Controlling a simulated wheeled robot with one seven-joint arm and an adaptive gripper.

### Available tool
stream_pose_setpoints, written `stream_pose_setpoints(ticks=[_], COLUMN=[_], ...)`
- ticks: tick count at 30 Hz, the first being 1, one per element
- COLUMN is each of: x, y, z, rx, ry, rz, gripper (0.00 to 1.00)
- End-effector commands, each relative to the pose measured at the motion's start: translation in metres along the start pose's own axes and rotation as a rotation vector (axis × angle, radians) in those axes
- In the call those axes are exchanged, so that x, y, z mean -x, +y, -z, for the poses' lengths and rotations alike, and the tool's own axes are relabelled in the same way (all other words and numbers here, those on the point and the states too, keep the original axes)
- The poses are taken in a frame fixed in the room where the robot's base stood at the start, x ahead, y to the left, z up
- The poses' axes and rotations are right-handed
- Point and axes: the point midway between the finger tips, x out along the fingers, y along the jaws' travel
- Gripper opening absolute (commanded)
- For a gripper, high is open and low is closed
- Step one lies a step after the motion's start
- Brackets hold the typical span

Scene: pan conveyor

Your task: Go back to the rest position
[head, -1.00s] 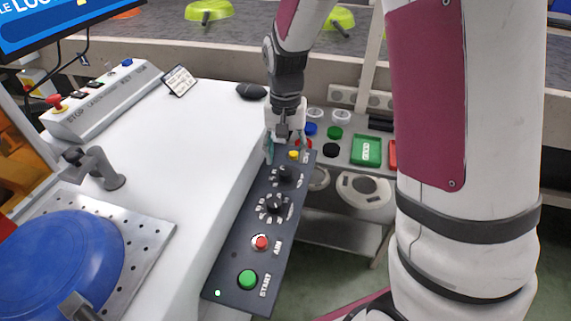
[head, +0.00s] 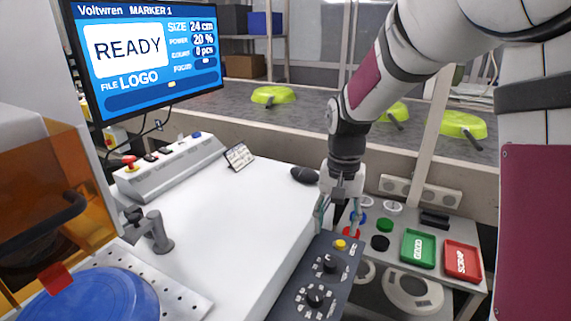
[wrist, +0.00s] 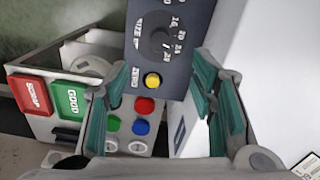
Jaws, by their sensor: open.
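My gripper (head: 338,222) is open and empty, pointing down above the far end of the dark control panel (head: 288,291). Its teal finger pads frame the wrist view from left and right (wrist: 163,95). The yellow button (head: 341,244) lies just below the fingertips in the head view. In the wrist view the yellow button (wrist: 153,81) and the black size dial (wrist: 158,42) show clear of the fingers. Nothing is held. The panel's near end is cut off in the head view.
A white table (head: 225,220) carries a switch box (head: 170,165), a small card (head: 239,157) and a dark mouse-like object (head: 304,175). A screen (head: 150,50) reads READY. Green pans (head: 274,95) lie on the conveyor behind. GOOD (head: 418,248) and SCRAP (head: 462,260) trays stand right.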

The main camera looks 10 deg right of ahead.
Motion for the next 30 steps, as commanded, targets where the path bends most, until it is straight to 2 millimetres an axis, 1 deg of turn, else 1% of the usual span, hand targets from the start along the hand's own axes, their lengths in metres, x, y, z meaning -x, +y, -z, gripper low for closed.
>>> stream_pose_setpoints(ticks=[2,5,8,9,11,15,17,18,21,24,30], x=[0.01,0.031,0.054,0.063,0.075,0.094,0.1,0.102,0.106,0.105,0.1], y=[0.004,0.014,0.029,0.035,0.045,0.068,0.078,0.084,0.1,0.113,0.132], z=[-0.008,-0.028,-0.057,-0.07,-0.09,-0.136,-0.156,-0.169,-0.201,-0.226,-0.263], rx=[0.012,0.043,0.088,0.107,0.137,0.207,0.237,0.256,0.303,0.341,0.397], ry=[0.004,0.008,0.013,0.014,0.017,0.025,0.029,0.033,0.039,0.046,0.055], rz=[0.005,0.014,0.024,0.027,0.03,0.033,0.033,0.032,0.028,0.023,0.012], gripper=[0.51,0.51,0.51,0.51,0.51,0.51,0.51,0.51,0.51,0.51,0.51])
